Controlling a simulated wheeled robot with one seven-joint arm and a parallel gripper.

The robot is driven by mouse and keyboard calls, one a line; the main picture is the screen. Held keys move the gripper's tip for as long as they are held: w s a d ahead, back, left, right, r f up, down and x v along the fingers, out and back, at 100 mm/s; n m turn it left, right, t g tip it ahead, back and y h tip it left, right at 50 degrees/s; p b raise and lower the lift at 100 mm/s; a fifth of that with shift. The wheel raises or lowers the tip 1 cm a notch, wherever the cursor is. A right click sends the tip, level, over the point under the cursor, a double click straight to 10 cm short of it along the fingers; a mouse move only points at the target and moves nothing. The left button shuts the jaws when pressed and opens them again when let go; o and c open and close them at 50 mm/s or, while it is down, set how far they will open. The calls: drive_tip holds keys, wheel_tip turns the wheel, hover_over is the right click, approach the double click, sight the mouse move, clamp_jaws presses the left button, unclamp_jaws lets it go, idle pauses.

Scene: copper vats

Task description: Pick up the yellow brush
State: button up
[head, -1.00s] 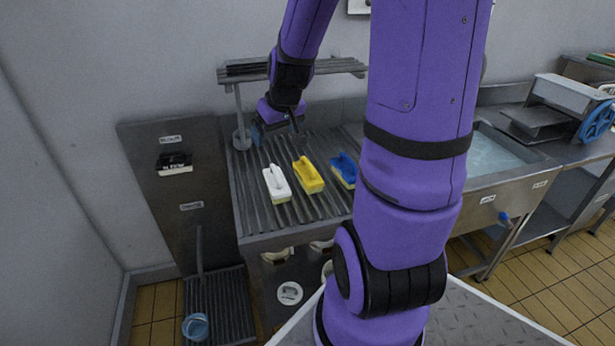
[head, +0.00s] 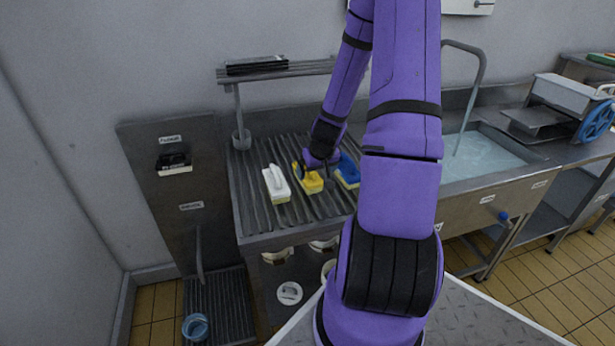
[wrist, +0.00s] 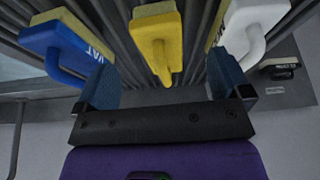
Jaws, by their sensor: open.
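The yellow brush (head: 312,184) lies on the ribbed metal drainboard (head: 254,206), between a white brush (head: 276,184) and a blue brush (head: 347,171). My gripper (head: 309,172) is over the yellow brush in the head view and partly hides it. In the wrist view the yellow brush (wrist: 157,36) shows its handle between my open fingers, a little beyond their tips. My gripper (wrist: 165,75) is open and empty. The blue brush (wrist: 55,45) is beside the left finger and the white brush (wrist: 248,28) beside the right finger.
A rack (head: 270,72) on a post stands behind the drainboard. A water-filled sink (head: 482,156) is to the right. A dark panel with a small black-and-white brush (head: 174,163) is at the left.

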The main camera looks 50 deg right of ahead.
sight(314, 181)
drive_tip(key=shift+s+x, duration=0.1)
drive_tip(key=shift+x, duration=1.8)
drive_tip(key=shift+s+x, duration=0.15)
drive_tip(key=shift+x, duration=1.75)
drive_tip(key=shift+d, duration=0.1)
drive_tip(key=c, duration=1.1)
drive_tip(key=shift+r, duration=0.1)
